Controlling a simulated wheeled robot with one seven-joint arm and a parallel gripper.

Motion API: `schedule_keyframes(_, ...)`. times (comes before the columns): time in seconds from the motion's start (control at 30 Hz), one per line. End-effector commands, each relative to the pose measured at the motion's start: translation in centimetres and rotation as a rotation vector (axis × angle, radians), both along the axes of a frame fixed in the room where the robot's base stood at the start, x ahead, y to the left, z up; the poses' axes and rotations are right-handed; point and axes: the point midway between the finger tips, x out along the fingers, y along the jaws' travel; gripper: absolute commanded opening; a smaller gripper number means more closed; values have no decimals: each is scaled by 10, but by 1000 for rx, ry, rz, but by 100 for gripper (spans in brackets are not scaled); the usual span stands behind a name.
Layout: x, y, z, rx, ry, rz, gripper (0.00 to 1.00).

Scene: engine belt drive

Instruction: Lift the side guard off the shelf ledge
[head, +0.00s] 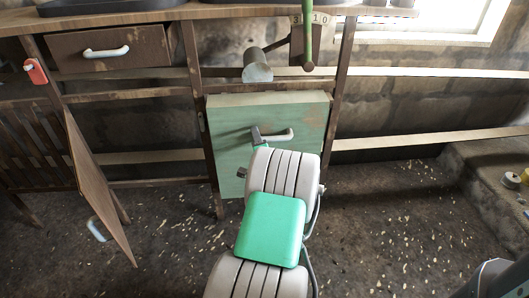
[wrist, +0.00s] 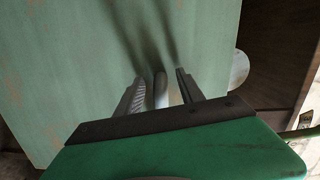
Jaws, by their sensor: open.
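The side guard appears to be the pale green, scuffed panel (head: 228,150) standing upright under the bench, with a thick top edge and a white bar handle (head: 281,135) on its face. The panel fills much of the wrist view (wrist: 60,80). My gripper (head: 257,138) is at the left end of the handle in the head view, partly hidden by my arm. In the wrist view my gripper (wrist: 157,90) is open, with the handle (wrist: 160,92) between its two fingers. Gaps show on both sides of the handle. My arm hides the panel's lower right part and its bottom support.
A brown door (head: 95,185) with a white handle hangs open at the left. A drawer (head: 110,47) sits above it. A stone step (head: 490,165) is at the right.

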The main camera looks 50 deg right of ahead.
Motion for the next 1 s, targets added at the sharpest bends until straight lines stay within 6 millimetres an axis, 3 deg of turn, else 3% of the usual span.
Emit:
schedule_keyframes(0.2, 1, -1, 1, 0, 0, 0, 45)
schedule_keyframes(0.77, 1, -1, 1, -1, 0, 0, 0)
schedule_keyframes(1.0, 1, -1, 2, -3, 0, 0, 0)
